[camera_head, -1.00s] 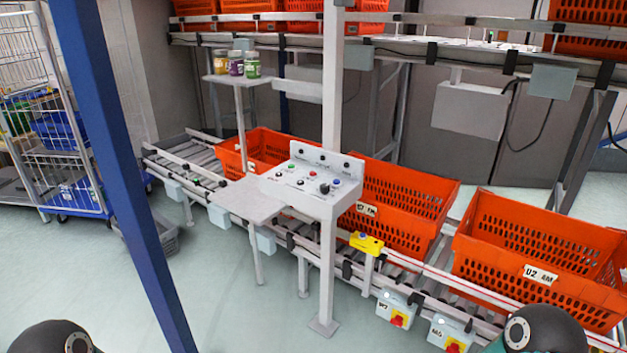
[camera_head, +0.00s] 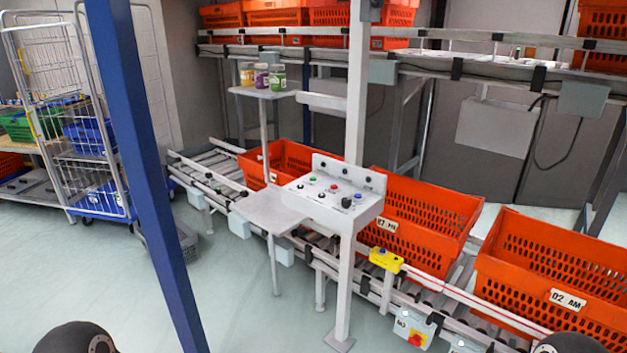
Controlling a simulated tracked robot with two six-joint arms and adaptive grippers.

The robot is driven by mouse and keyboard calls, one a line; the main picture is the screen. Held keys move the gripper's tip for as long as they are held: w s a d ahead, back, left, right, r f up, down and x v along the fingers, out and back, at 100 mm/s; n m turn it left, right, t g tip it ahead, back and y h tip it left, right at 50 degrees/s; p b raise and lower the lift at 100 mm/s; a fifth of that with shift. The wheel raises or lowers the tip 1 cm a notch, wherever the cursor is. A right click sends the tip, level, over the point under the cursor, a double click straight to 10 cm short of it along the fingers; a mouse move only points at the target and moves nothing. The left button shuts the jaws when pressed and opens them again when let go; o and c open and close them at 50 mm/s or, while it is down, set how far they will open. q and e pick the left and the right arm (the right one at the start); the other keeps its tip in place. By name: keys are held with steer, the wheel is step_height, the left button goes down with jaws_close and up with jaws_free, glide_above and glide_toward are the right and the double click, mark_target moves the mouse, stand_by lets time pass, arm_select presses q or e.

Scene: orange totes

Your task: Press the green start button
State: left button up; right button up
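A white control panel (camera_head: 326,209) stands on a post in the middle of the head view. Its sloped face carries a small green button (camera_head: 313,179) at the upper left, a red button (camera_head: 333,186) to its right, and a blue button and a black knob further right. Smaller buttons sit along the front; their colours are hard to tell. Neither gripper is in view. Only dark rounded parts of my arms show at the bottom left and bottom right corners, well apart from the panel.
A blue post (camera_head: 155,190) stands at the left, in front of the panel. A grey side shelf (camera_head: 262,213) juts left of the panel. Orange totes (camera_head: 425,219) sit on the roller conveyor behind it. A yellow switch box (camera_head: 386,260) is at right.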

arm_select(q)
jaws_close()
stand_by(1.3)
